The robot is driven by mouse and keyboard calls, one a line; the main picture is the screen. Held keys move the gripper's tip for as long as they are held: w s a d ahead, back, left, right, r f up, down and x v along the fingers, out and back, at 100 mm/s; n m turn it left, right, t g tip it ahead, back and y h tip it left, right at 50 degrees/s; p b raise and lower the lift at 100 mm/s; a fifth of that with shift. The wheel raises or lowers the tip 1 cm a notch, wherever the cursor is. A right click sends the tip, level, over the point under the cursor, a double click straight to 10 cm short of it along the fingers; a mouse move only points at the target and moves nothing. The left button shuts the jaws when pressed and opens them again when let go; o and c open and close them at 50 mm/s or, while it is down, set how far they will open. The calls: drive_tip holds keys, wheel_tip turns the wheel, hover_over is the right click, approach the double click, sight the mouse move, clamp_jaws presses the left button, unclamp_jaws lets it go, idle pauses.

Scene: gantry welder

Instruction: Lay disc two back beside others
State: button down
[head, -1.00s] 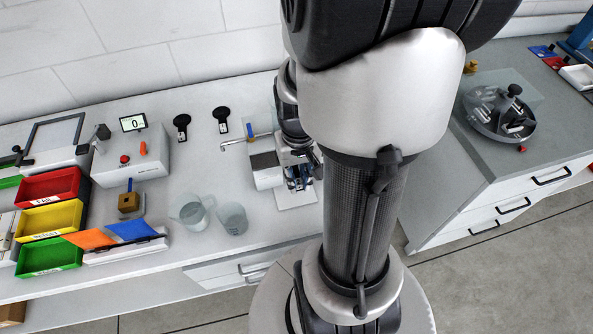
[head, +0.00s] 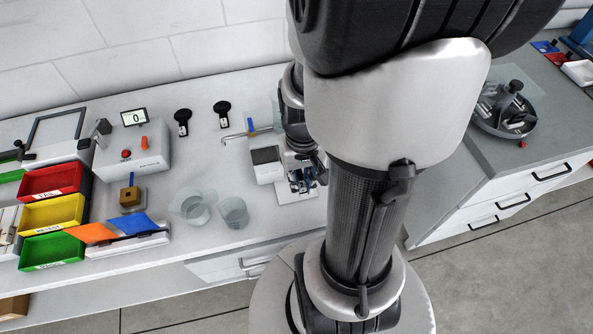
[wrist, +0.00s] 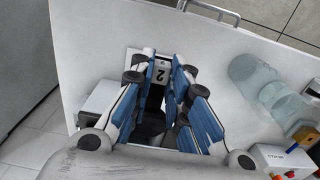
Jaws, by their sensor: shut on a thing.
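In the head view my gripper (head: 304,180) is low over the bench, just right of a small grey-and-white device (head: 266,164); disc two cannot be made out there. Two other black discs with white tags, a left one (head: 182,121) and a right one (head: 222,113), lie apart near the back of the bench. Whether disc two touches anything below is hidden.
A display unit (head: 134,150) and red, yellow and green bins (head: 55,181) stand further left. A round grey bowl (head: 506,115) sits on the right-hand counter. Bench around the two discs is clear.

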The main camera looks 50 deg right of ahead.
drive_tip(key=shift+r+p, duration=2.8)
drive_tip(key=shift+r, duration=0.35)
